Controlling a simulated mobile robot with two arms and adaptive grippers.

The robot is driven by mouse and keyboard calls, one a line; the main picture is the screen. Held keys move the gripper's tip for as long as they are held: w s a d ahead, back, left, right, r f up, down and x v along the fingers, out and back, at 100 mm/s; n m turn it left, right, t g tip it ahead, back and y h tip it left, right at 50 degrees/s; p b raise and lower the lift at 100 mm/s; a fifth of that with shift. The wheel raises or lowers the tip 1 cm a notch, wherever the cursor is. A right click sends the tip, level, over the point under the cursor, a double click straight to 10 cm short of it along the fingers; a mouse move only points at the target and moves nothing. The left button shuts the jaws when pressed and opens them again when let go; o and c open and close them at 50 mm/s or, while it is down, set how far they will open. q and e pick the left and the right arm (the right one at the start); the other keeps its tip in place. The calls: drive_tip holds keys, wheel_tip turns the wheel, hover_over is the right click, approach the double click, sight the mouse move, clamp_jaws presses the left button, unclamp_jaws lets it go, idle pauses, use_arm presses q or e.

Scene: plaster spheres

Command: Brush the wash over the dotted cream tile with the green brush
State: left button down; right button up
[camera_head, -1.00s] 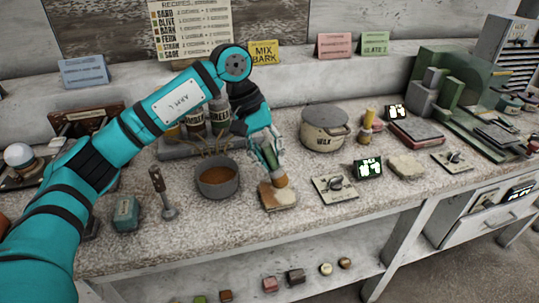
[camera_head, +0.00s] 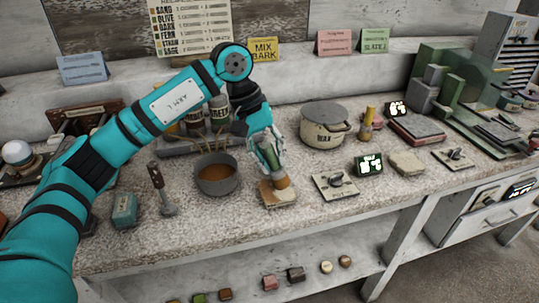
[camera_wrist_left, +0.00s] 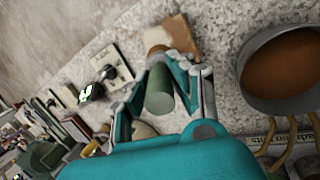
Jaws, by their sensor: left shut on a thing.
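My left gripper (camera_head: 268,158) is shut on the green brush (camera_head: 274,172), bristles down. In the left wrist view, the brush's green handle (camera_wrist_left: 160,92) sits between the fingers of the left gripper (camera_wrist_left: 165,70). The brush's tan lower end is at the tile (camera_head: 273,201), which lies flat on the bench. The tile shows brown and cream areas; the brush hides part of it, and I cannot make out dots. A grey bowl (camera_head: 217,188) of brown wash (camera_head: 217,172) stands left of the tile. My right gripper is not in view.
A lidded WAX pot (camera_head: 323,130) stands behind right. A plate with a dark knob (camera_head: 335,186), a small lit display (camera_head: 368,164) and a stone block (camera_head: 407,162) lie to the right. An upright tool (camera_head: 160,190) and a teal block (camera_head: 125,210) stand left.

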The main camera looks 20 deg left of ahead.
use_arm(q)
drive_tip(key=shift+s+d+f, duration=0.1)
drive_tip(key=shift+s+d, duration=0.05)
drive_tip(key=shift+s, duration=0.1)
drive_tip(key=shift+w+a, duration=0.5)
drive_tip(key=shift+w, duration=0.3)
drive_tip(key=shift+w+a, duration=0.5)
drive_tip(key=shift+w, duration=0.25)
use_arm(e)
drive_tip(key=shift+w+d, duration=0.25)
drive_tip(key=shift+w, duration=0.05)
use_arm(q)
drive_tip(key=shift+s+d, duration=0.1)
drive_tip(key=shift+s, duration=0.05)
